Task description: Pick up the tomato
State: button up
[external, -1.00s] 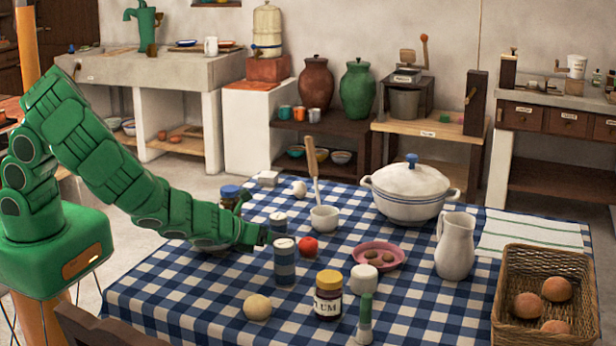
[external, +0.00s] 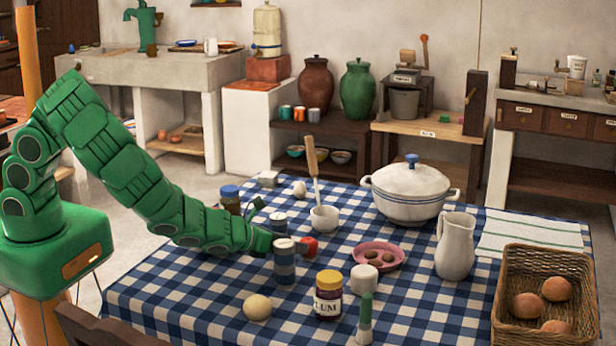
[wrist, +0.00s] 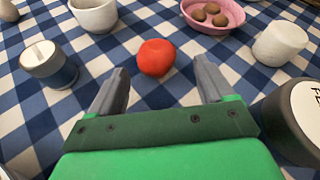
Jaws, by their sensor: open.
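The tomato (external: 309,246) is red and round and rests on the blue-and-white checked tablecloth. In the wrist view the tomato (wrist: 156,57) lies just ahead of my gripper (wrist: 158,88), roughly centred between the two grey fingers. The fingers are apart with nothing between them, and they do not touch the tomato.
A white mortar (external: 324,218), a pink plate (external: 398,252), a white cup (external: 364,279) and a jam jar (external: 328,296) surround the tomato.

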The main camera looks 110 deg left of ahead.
aim_at(303, 256)
jog(key=shift+w+a+f, duration=0.25)
jog(key=shift+a+f, duration=0.05)
jog(key=shift+a, duration=0.2)
jog(key=shift+w+a+f, duration=0.2)
jog(key=shift+a+f, duration=0.05)
jog(key=shift+a, duration=0.25)
jog(key=shift+x, duration=1.1)
jog(key=shift+c, duration=0.3)
jog(key=c, duration=1.1)
jog(key=shift+w+r, duration=0.1)
jog(key=shift+r, duration=4.9)
